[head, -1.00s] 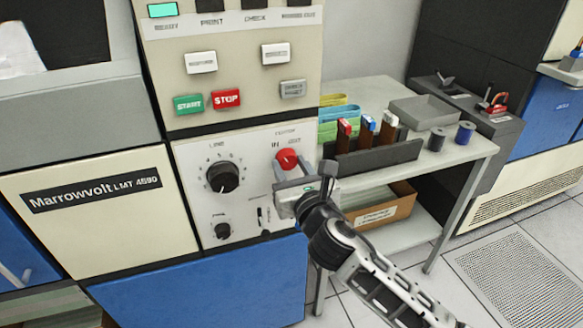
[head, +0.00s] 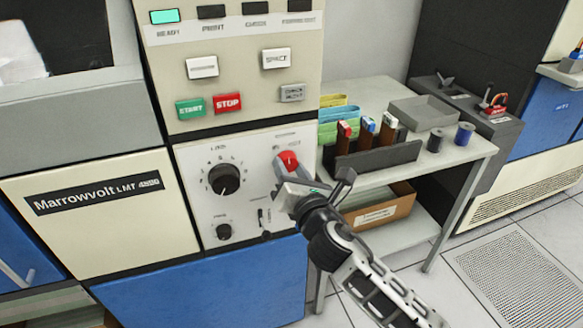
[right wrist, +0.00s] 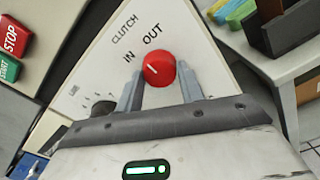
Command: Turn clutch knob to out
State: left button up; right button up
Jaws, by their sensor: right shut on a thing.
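The red clutch knob (head: 289,160) sits on the cream control panel (head: 190,154) of the machine. In the right wrist view the knob (right wrist: 160,68) is below the printed words CLUTCH, IN and OUT. A short white line shows on its face; I cannot tell exactly which word it points at. My right gripper (head: 288,174) is shut on the knob, with one finger on each side of it, as the right wrist view (right wrist: 160,82) also shows. The gripper is tilted in the head view. My left gripper is not in view.
A large black dial (head: 224,179) and a smaller black knob (head: 223,231) are left of the clutch knob. A small lever (head: 263,217) is below. The green START (head: 190,108) and red STOP (head: 227,103) buttons are above. A grey table (head: 455,155) with card racks stands right.

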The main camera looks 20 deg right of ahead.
jog(key=m, duration=0.6)
jog(key=shift+a+m, duration=0.1)
jog(key=shift+m, duration=0.2)
dwell(0.4)
jog(key=o, duration=1)
jog(key=s, duration=0.5)
jog(key=s+b, duration=0.1)
jog(key=s, duration=1)
jog(key=shift+d+b, duration=0.3)
jog(key=shift+f, duration=0.1)
